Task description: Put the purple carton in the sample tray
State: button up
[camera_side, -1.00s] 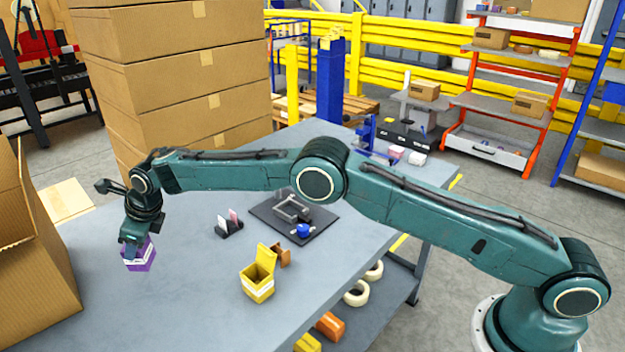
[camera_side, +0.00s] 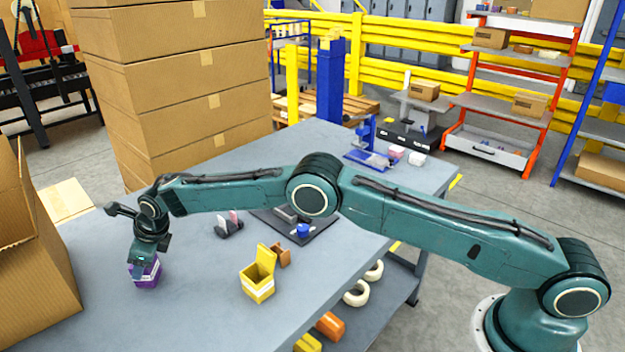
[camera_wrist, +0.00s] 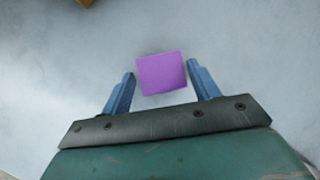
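The purple carton (camera_side: 146,276) is low over or on the grey table at the left in the side view; I cannot tell whether it touches the surface. My gripper (camera_side: 144,264) points down over it. In the wrist view the purple carton (camera_wrist: 162,73) is between the two blue fingers of my gripper (camera_wrist: 160,68), with one finger close along each side. The carton has moved along with the gripper, so the fingers appear shut on it. I cannot make out a sample tray with certainty.
A yellow open-lidded carton (camera_side: 257,286) stands right of my gripper, with a small brown piece (camera_side: 281,255) behind it. A dark plate (camera_side: 323,222) with a blue part lies farther back, partly behind my arm. A dark holder (camera_side: 229,229) stands nearby. A large cardboard box (camera_side: 35,270) is at left.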

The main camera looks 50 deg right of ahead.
jog(key=shift+o, duration=0.6)
jog(key=shift+r, duration=0.15)
jog(key=shift+s+r, duration=0.1)
jog(key=shift+r, duration=0.05)
jog(key=v, duration=1.1)
jog(key=shift+s+d, duration=0.15)
jog(key=shift+d, duration=0.05)
jog(key=shift+r, duration=0.1)
